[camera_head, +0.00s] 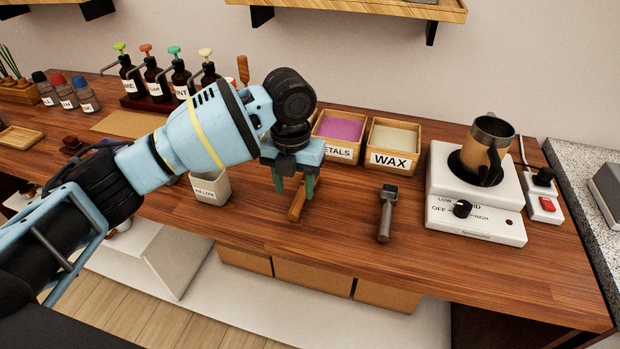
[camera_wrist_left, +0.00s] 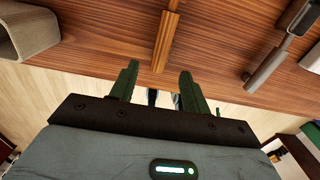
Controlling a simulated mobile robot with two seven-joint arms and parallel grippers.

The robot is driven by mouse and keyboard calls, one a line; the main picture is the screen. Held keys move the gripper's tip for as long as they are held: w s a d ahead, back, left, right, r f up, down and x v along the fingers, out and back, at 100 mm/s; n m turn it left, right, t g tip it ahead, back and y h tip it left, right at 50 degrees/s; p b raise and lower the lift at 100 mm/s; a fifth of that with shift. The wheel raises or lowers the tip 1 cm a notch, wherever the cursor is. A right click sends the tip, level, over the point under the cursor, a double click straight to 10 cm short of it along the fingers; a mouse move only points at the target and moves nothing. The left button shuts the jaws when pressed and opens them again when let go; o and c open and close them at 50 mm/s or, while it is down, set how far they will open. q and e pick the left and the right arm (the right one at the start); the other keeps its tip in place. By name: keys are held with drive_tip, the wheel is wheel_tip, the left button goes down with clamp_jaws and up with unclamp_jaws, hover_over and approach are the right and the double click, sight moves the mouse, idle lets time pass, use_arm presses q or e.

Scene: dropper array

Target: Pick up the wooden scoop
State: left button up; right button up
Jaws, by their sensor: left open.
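The wooden scoop (camera_head: 296,208) lies on the brown wooden counter, its light wood handle pointing toward the front edge. Its far part is hidden behind my left gripper in the head view. My left gripper (camera_head: 294,192) is open and empty, its green fingers pointing down over the scoop, apparently one to each side of the handle. In the left wrist view the handle (camera_wrist_left: 166,38) comes down from the top edge, and its end lies between the lines of the two open fingertips (camera_wrist_left: 159,70). No contact between fingers and handle shows. My right gripper is out of view.
A pale cup (camera_head: 211,188) stands left of the scoop. A dark grey metal tool (camera_head: 386,214) lies to the right. Behind are boxes of purple petals (camera_head: 340,150) and wax (camera_head: 390,160). A white hotplate (camera_head: 470,216) with a metal pitcher (camera_head: 489,140) stands farther right.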

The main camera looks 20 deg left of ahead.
sight(294, 207)
use_arm(q)
drive_tip(key=shift+a+r, duration=0.1)
drive_tip(key=shift+r, duration=0.2)
drive_tip(key=shift+s+f, duration=0.2)
drive_tip(key=shift+s, duration=0.3)
drive_tip(key=shift+w+f, duration=0.1)
drive_tip(key=shift+f, duration=1.25)
drive_tip(key=shift+w+f, duration=0.15)
drive_tip(key=shift+f, duration=2.1)
clamp_jaws()
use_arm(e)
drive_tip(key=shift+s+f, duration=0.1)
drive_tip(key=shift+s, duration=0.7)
